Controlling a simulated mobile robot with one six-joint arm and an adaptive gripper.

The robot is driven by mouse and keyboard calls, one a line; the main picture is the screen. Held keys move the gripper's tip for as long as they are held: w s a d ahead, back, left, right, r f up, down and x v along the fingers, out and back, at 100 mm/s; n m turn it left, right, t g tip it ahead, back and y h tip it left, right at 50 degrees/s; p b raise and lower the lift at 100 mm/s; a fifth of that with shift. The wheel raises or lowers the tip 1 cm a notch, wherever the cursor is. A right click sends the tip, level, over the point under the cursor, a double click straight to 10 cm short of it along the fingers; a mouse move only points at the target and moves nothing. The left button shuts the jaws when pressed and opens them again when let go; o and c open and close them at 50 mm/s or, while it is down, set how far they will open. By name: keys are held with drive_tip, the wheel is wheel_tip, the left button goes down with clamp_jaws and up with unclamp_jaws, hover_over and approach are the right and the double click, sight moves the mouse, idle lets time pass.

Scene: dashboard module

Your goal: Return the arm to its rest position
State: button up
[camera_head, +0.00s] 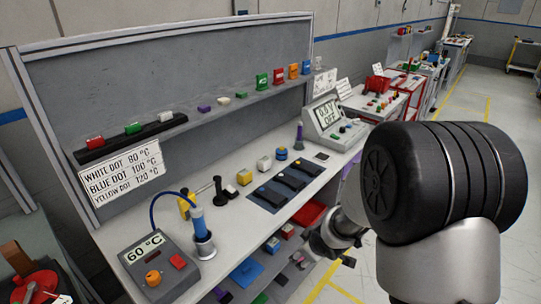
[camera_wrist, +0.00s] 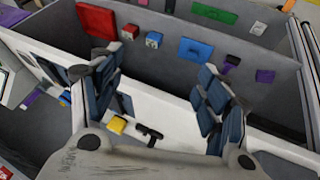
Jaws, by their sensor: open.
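My arm fills the right of the head view, with a large black joint housing in front of the floor. My gripper (camera_head: 335,245) is dark and partly hidden by the arm. It hangs at the front edge of the workbench (camera_head: 330,172). In the wrist view my gripper (camera_wrist: 154,75) has its two padded fingers spread wide, with nothing held between them.
A DAY OFF console (camera_head: 331,122) stands at the far end. Lower shelves hold a red bin (camera_head: 307,213). Open floor lies at right.

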drive_tip(key=s+d+r+m+h, duration=0.1)
drive_tip(key=s+d+r+m, duration=0.2)
drive_tip(key=s+r, duration=0.45)
drive_tip(key=s+d+r+m+h, duration=0.1)
drive_tip(key=s+d+r+m, duration=0.3)
drive_tip(key=r, duration=0.6)
drive_tip(key=s+a+r+m, duration=0.1)
drive_tip(key=s+a+r, duration=0.1)
drive_tip(key=s, duration=0.7)
drive_tip(key=s+a+r+m+g+y, duration=0.1)
drive_tip(key=s+r, duration=0.1)
drive_tip(key=s, duration=0.6)
drive_tip(key=shift+s+a+g, duration=0.3)
drive_tip(key=shift+s+a, duration=0.05)
